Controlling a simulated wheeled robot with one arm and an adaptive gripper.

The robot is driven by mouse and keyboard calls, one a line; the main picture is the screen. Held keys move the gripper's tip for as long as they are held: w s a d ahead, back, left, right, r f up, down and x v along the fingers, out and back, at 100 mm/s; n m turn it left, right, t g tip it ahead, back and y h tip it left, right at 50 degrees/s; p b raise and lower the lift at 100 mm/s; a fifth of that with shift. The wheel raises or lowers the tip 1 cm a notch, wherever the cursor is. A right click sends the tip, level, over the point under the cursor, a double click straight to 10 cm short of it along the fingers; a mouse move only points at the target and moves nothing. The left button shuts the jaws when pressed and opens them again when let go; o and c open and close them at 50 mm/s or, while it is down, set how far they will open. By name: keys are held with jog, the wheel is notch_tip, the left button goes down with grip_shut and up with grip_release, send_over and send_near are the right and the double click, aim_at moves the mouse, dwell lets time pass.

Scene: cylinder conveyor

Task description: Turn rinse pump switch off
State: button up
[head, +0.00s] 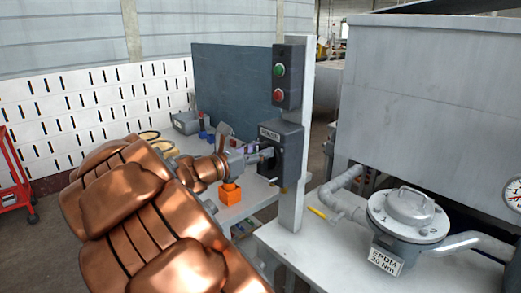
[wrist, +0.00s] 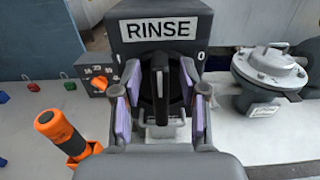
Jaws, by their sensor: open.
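The rinse pump switch is a dark grey box with a white RINSE label (wrist: 161,28) and a black rotary handle (wrist: 160,88). The handle stands upright in the wrist view, with a 0 mark to its right on the box. The switch box (head: 291,150) also shows in the head view, mounted on a pale post. My gripper (wrist: 160,100) is open, with one purple-padded finger on each side of the handle. It also shows in the head view (head: 266,156), close in front of the box. Contact with the handle cannot be told.
Above the switch is a box with green and red push buttons (head: 279,82). An orange-handled tool (wrist: 62,132) stands on the bench at left. A grey pump housing (head: 408,214) and pipes stand at right. A blue-grey panel (head: 233,85) is behind.

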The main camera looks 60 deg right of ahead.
jog(key=shift+s+d, duration=0.1)
jog(key=shift+d, duration=0.2)
grip_shut()
